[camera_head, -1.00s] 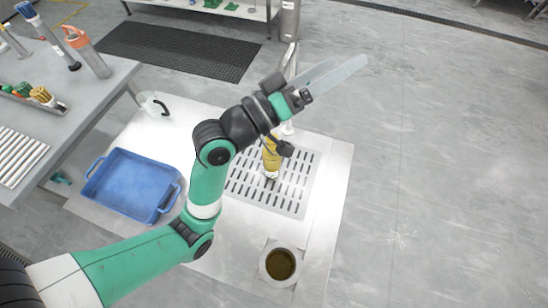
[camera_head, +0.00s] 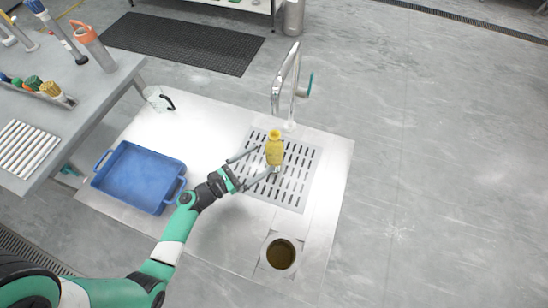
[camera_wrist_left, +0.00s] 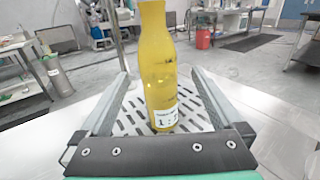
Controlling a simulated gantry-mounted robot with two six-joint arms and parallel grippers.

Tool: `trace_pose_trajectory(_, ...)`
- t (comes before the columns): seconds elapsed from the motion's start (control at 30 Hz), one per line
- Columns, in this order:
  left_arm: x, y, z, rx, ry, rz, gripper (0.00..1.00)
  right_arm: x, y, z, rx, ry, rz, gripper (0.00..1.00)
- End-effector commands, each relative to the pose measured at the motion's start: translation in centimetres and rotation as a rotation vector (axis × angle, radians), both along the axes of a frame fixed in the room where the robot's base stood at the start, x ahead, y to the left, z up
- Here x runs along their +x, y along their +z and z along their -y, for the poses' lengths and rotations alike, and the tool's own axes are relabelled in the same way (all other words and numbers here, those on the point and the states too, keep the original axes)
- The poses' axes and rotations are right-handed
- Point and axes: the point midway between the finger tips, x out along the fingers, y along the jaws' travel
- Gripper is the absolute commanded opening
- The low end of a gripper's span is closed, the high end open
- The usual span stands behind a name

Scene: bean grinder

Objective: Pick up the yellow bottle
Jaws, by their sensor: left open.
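The yellow bottle (camera_head: 274,150) stands upright on the slotted drain grate (camera_head: 304,192) below the faucet. In the left wrist view the bottle (camera_wrist_left: 158,60) has a white label near its base, and its top is cut off by the frame edge. My left gripper (camera_head: 258,162) is open and low over the grate. Its two fingers reach toward the bottle, one on either side of it in the left wrist view (camera_wrist_left: 158,88). I cannot tell whether either finger touches it. My right gripper is not in view.
A tall faucet (camera_head: 278,92) rises behind the bottle. A blue tray (camera_head: 140,178) lies left on the steel counter. A round drain hole (camera_head: 281,254) is at the front. The counter between tray and grate is bare.

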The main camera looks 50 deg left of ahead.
Motion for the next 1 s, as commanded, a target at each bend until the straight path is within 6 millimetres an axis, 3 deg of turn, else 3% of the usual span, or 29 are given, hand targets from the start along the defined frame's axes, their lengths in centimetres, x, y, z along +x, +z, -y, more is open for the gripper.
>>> trace_pose_trajectory(0.13, 3.0, -0.2, 0.4, 0.004, -0.005, 0.001, 1.00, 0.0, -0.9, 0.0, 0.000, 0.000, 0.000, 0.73)
trace_pose_trajectory(0.43, 4.7, -0.1, 0.5, 0.004, -0.003, 0.001, 1.00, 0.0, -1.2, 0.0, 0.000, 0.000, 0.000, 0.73)
trace_pose_trajectory(0.7, 8.9, -0.1, 0.7, 0.005, -0.003, 0.002, 1.00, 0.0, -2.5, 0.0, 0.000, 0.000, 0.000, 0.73)
trace_pose_trajectory(0.97, 9.3, 0.0, 0.7, 0.004, -0.002, 0.000, 1.00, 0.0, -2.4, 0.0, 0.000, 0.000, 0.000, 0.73)
trace_pose_trajectory(1.0, 9.3, 0.0, 0.7, 0.004, -0.002, 0.000, 0.93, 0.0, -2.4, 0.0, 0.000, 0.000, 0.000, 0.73)
